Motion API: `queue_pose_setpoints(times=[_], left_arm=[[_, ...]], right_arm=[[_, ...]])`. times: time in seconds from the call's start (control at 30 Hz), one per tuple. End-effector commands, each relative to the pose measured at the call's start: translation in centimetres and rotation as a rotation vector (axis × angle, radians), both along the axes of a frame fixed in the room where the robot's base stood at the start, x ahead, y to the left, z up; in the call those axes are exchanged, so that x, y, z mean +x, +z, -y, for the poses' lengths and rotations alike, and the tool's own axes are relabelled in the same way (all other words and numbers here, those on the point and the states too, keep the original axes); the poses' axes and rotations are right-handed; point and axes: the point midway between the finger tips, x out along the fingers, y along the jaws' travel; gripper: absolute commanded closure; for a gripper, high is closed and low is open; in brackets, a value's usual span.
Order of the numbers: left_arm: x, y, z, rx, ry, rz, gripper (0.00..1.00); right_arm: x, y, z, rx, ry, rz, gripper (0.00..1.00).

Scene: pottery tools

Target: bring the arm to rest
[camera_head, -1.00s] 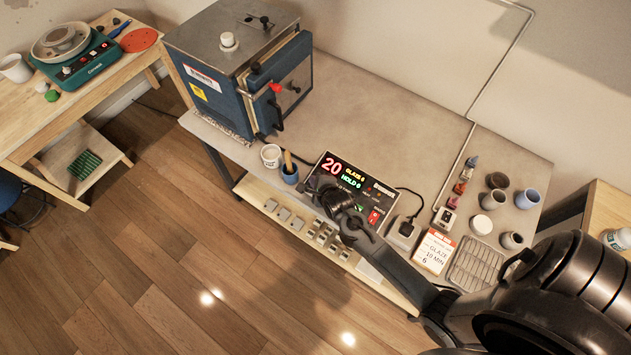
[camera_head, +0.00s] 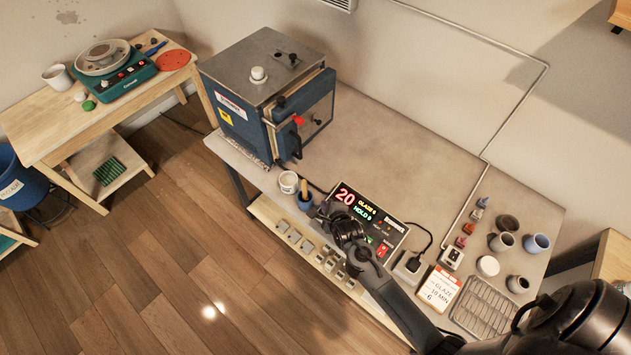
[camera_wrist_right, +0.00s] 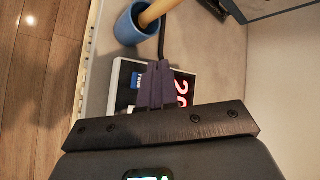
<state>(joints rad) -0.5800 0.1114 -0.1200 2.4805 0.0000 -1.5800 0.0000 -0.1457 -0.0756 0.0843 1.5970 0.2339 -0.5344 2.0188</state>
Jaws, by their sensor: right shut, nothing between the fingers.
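My right arm comes in from the lower right in the head view. Its gripper (camera_head: 322,213) is over the left end of the controller box (camera_head: 368,222), which has a lit display reading 20, GLAZE 6 and HOLD. In the right wrist view the dark fingers (camera_wrist_right: 155,84) are together with nothing between them, in front of the box (camera_wrist_right: 122,86) and partly hiding it. Whether they touch the box cannot be told. My left gripper is not in view.
A blue kiln (camera_head: 262,100) stands on the grey table (camera_head: 400,130). A blue cup (camera_head: 305,201) with a wooden handle in it stands close to the gripper and also shows in the wrist view (camera_wrist_right: 127,28). Small pots, a glaze card (camera_head: 440,288) and a rack (camera_head: 484,306) are at right.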

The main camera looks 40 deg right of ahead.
Motion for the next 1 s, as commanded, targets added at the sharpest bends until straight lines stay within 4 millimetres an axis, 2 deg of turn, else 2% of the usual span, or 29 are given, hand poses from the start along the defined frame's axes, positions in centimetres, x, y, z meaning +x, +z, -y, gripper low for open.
queue_pose_setpoints(times=[0.17, 0.27, 0.3, 0.37, 0.47, 0.57, 0.8, 1.0], left_arm=[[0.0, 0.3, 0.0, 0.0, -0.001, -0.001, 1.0], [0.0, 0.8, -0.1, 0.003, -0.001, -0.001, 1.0], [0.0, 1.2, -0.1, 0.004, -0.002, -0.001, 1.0], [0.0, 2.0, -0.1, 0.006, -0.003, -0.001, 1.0], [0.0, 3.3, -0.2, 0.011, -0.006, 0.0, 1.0], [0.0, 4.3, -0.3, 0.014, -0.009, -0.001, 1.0], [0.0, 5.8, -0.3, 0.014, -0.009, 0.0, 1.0], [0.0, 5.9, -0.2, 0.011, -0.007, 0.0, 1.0]], right_arm=[[-0.7, -0.3, 0.0, -0.001, 0.001, -0.013, 1.0], [-2.5, -1.2, 0.3, -0.009, 0.004, -0.046, 1.0], [-3.6, -1.5, 0.5, -0.016, 0.009, -0.064, 1.0], [-5.2, -1.0, 0.6, -0.032, 0.026, -0.075, 1.0], [-7.4, 2.1, -0.2, -0.059, 0.093, -0.084, 1.0], [-9.8, 5.5, -2.0, -0.164, 0.273, -0.162, 1.0], [-15.3, 13.2, -6.9, -0.555, 0.896, -0.369, 1.0], [-18.9, 18.3, -9.3, -0.904, 1.431, -0.459, 1.0]])
